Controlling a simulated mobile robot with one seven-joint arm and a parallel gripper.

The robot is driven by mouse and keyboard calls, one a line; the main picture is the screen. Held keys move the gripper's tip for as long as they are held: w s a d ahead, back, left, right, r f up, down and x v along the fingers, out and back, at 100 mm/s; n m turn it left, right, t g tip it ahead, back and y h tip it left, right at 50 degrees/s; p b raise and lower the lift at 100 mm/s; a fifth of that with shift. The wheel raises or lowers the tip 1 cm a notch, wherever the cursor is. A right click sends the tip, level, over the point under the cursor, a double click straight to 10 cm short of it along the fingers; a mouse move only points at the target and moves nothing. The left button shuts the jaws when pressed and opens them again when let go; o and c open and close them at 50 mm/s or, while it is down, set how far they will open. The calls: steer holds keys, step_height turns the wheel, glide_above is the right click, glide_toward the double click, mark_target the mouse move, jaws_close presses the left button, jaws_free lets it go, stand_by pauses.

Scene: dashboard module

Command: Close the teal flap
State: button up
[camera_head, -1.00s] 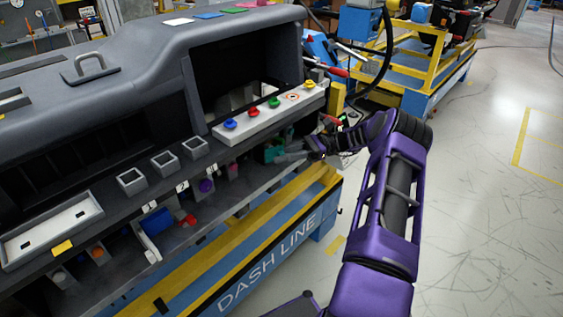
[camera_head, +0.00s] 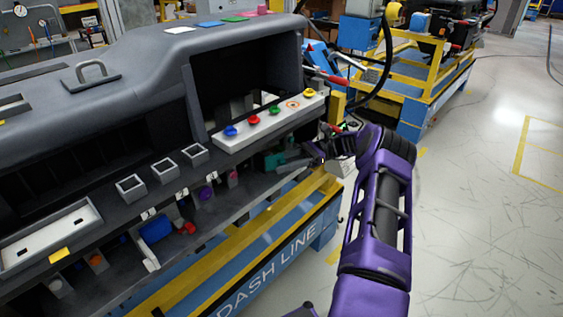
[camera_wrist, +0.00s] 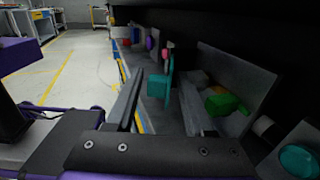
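The teal flap (camera_wrist: 169,76) shows in the wrist view as a thin upright plate seen nearly edge-on, with a teal block (camera_wrist: 157,87) at its left side. In the head view, the teal part (camera_head: 272,160) sits in the lower bay at the right end of the dashboard module. My gripper (camera_wrist: 161,80) is open, its two fingers apart and pointing into the bay. The flap shows in the gap between the fingers, around the fingertips; I cannot tell whether they touch it. In the head view my gripper (camera_head: 290,165) is just right of the teal part.
A green part (camera_wrist: 226,102) sits right of the fingers, and a teal round knob (camera_wrist: 298,160) is at the lower right. The white button panel (camera_head: 268,120) and dashboard overhang the bay. A yellow rail (camera_head: 235,257) runs below. Open floor (camera_head: 470,230) lies right.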

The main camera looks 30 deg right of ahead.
steer(key=shift+w+d+r, duration=0.1)
steer(key=shift+w+r, duration=0.05)
steer(key=shift+r, duration=0.05)
stand_by(0.6)
steer(key=shift+t, duration=0.4)
